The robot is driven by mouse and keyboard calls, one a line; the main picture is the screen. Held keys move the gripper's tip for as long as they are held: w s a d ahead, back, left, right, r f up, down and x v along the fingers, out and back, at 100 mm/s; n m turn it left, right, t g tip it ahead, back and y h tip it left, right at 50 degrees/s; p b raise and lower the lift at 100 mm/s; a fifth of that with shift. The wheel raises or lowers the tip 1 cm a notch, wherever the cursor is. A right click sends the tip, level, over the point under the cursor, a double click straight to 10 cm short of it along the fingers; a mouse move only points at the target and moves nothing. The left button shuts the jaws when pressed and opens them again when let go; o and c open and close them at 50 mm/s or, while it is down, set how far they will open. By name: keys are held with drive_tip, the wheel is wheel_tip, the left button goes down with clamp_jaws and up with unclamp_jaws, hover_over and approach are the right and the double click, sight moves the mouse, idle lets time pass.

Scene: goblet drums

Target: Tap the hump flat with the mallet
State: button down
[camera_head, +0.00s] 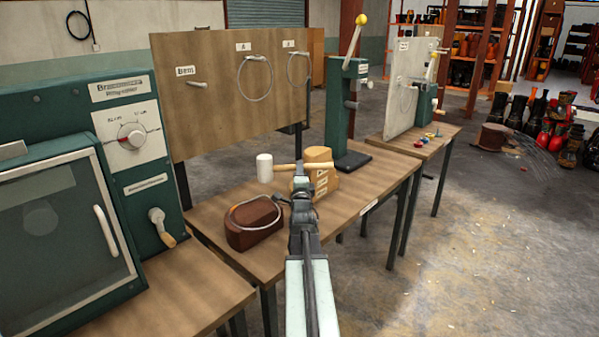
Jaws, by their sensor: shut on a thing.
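The mallet has a pale, cylindrical head (264,168) and a light wooden handle (286,167) pointing right. My gripper (301,178) is shut on the handle and holds the mallet above the middle workbench, with the head to the left. A grey metal hoop (236,220) lies on a dark brown rounded block (262,236) on the bench, below and left of my gripper. The mallet head is apart from the hoop. I cannot make out a hump on the hoop at this size.
A green lever press (341,110) is at the bench's far end. A board (220,130) with hanging hoops rises behind. A green oven-like cabinet (129,140) is at left. The floor (460,260) at right is mostly clear.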

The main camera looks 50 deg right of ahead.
wheel_tip(320, 180, down, 8)
drive_tip(key=b, duration=0.7)
wheel_tip(320, 180, up, 8)
drive_tip(key=p, duration=0.8)
drive_tip(key=shift+s+d+r+p, duration=0.1)
drive_tip(key=shift+s+r+p, duration=0.1)
drive_tip(key=shift+r+p, duration=0.2)
drive_tip(key=shift+f, duration=0.1)
